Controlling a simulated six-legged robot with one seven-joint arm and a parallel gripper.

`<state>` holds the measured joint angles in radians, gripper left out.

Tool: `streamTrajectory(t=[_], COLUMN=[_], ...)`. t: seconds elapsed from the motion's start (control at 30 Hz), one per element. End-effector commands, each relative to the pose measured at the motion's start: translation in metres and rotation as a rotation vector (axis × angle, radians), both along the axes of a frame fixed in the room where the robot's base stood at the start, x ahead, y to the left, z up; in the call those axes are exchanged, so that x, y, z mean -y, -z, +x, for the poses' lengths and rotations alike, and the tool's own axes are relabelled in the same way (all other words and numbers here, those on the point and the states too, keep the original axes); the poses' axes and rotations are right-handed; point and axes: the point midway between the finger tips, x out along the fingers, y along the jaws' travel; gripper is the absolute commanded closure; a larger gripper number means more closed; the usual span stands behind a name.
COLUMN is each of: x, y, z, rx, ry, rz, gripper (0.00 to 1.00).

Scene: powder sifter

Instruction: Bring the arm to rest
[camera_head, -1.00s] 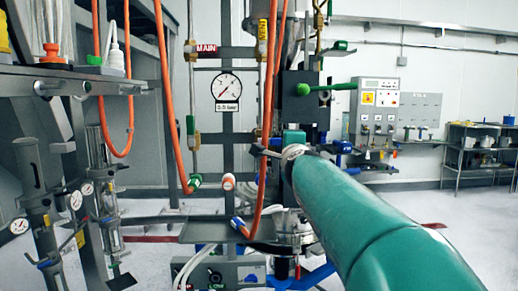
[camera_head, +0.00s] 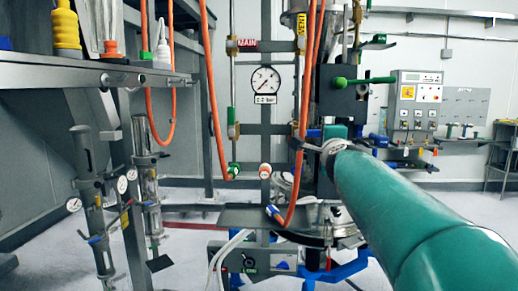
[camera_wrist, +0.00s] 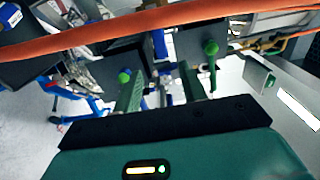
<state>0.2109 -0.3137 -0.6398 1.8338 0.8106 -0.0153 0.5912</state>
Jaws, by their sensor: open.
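My teal arm reaches from the lower right of the head view into the middle, ending in front of the sifter rig (camera_head: 330,100). Its far end hides part of the rig, and the fingers are hard to make out there. In the wrist view, my gripper (camera_wrist: 161,80) shows two green fingers standing apart beyond the black edge of the hand. Nothing shows held between them. Green-knobbed dark blocks of the rig lie beyond the fingers.
An orange hose (camera_wrist: 150,28) crosses close in the wrist view. Orange hoses (camera_head: 215,110) hang by the pressure gauge (camera_head: 265,80). A grey shelf (camera_head: 70,70) with bottles stands at left, a control box (camera_head: 417,100) on the right wall.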

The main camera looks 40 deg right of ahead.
Motion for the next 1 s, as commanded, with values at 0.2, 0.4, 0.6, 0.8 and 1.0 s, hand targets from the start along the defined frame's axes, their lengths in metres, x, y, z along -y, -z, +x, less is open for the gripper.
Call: streamTrajectory(t=[0.2,0.4,0.6,0.8,1.0], x=[0.001,-0.027,-0.132,-0.255,-0.368], y=[0.0,0.013,0.06,0.123,0.199], z=[0.001,0.02,0.069,0.085,0.057], rx=[0.0,-0.069,-0.317,-0.605,-0.922], ry=[0.0,-0.09,-0.395,-0.736,-1.07], rz=[0.0,-0.02,-0.127,-0.313,-0.571], gripper=[0.58,0.58,0.58,0.58,0.58])
